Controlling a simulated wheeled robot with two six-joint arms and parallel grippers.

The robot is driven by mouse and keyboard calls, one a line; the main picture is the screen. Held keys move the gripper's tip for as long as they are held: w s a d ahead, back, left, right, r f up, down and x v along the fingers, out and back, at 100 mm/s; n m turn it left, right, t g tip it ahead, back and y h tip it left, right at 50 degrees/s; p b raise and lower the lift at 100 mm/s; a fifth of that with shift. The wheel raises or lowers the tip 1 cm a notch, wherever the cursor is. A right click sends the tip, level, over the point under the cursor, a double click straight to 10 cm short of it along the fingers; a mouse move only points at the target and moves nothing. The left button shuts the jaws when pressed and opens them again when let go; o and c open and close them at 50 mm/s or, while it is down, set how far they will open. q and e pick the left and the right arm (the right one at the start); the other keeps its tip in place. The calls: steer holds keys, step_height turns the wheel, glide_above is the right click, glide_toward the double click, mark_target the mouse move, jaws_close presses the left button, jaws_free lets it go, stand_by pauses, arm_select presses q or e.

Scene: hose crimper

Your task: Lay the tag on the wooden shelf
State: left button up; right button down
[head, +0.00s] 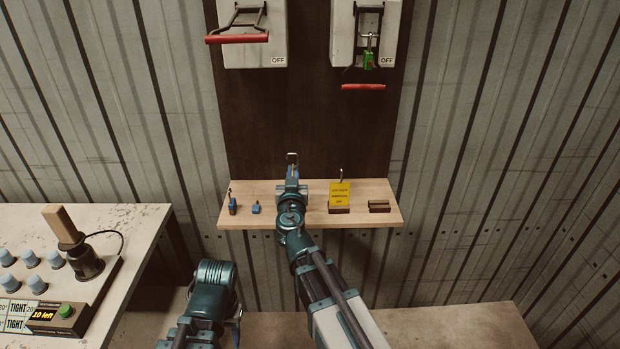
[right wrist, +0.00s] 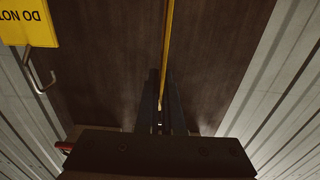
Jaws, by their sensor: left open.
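The wooden shelf (head: 270,222) runs along the bottom of the dark board. In the head view, whether the held tag touches the shelf cannot be told. Another yellow tag (head: 340,194) stands upright in a wooden holder on the shelf, right of the gripper; part of it shows in the right wrist view (right wrist: 28,22). My left gripper (head: 212,292) is low at the left, open, its fingertips mostly hidden.
Small blue padlocks (head: 232,205) (head: 255,208) are on the shelf's left, and an empty wooden holder (head: 379,206) on its right. Two switch boxes (head: 253,40) (head: 365,40) with red handles hang above. A worktable (head: 140,225) with a joystick is at left.

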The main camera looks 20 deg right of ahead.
steer(key=w+d+f+b, duration=0.1)
steer(key=d, duration=0.1)
steer(key=w+d+f+b, duration=0.1)
steer(key=w+d+f, duration=0.1)
steer(key=w+d+f+b, duration=0.1)
steer(key=w+d+b, duration=0.1)
steer(key=shift+w+d+f, duration=0.15)
steer(key=shift+w+d, duration=0.1)
steer(key=shift+d, duration=0.1)
stand_by(0.3)
steer(key=shift+f, duration=0.1)
steer(key=shift+f+b, duration=0.2)
steer(key=shift+b, duration=0.1)
steer(key=c, duration=1.3)
jaws_free()
steer(key=shift+r, duration=0.15)
steer(key=shift+o, duration=1.2)
steer(key=shift+r, duration=0.1)
